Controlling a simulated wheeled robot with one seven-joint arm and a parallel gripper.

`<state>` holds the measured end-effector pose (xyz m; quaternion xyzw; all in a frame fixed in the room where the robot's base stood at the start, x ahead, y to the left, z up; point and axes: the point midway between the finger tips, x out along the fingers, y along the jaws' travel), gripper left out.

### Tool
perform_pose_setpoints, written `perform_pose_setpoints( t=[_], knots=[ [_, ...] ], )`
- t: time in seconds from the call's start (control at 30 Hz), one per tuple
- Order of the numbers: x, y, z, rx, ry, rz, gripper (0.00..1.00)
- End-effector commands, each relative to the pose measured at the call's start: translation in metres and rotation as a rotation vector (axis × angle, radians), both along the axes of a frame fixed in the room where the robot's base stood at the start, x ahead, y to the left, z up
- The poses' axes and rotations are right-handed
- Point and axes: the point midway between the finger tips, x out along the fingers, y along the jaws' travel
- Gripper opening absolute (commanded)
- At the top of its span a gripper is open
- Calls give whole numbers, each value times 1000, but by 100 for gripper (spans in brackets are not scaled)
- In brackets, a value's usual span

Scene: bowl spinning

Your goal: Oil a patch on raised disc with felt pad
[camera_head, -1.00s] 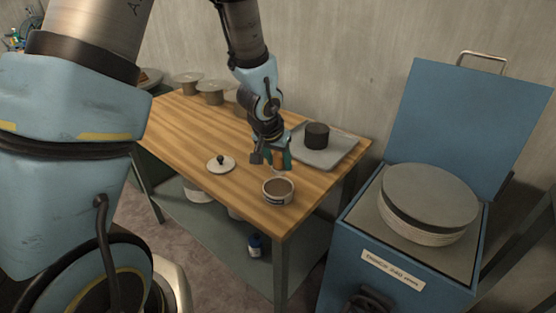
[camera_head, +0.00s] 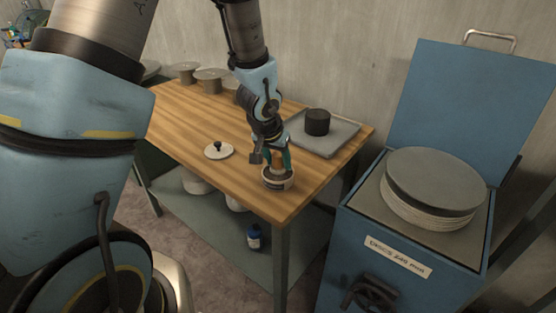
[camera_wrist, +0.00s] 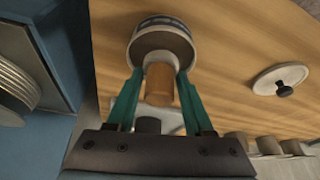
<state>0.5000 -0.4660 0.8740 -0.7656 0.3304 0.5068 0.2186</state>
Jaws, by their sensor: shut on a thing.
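My gripper (camera_head: 277,164) is shut on the felt pad (camera_wrist: 159,86), a short tan cylinder with a paler end. The teal fingers stand either side of it in the wrist view. The pad's far end is at the mouth of a small round tub (camera_head: 278,184) near the table's front corner. The tub also shows in the wrist view (camera_wrist: 158,24). I cannot tell how deep the pad sits, and the tub's contents are mostly hidden. Several grey discs raised on supports (camera_head: 210,74) stand at the back left of the table. Which one the task means is unclear.
A pale lid with a dark knob (camera_head: 219,150) lies left of the tub. A dark cylinder (camera_head: 317,122) stands on a grey tray (camera_head: 340,138) behind. A blue box (camera_head: 385,263) with stacked discs (camera_head: 433,183) stands right. A blue bottle (camera_head: 254,237) is on the lower shelf.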

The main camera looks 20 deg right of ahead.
Motion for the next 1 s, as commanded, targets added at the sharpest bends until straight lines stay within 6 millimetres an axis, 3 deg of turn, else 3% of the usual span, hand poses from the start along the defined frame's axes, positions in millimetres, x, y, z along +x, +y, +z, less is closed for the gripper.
perform_pose_setpoints(
  t=[1.0],
  knots=[
    [0,0,-8,0,0,-1,0]
  ],
)
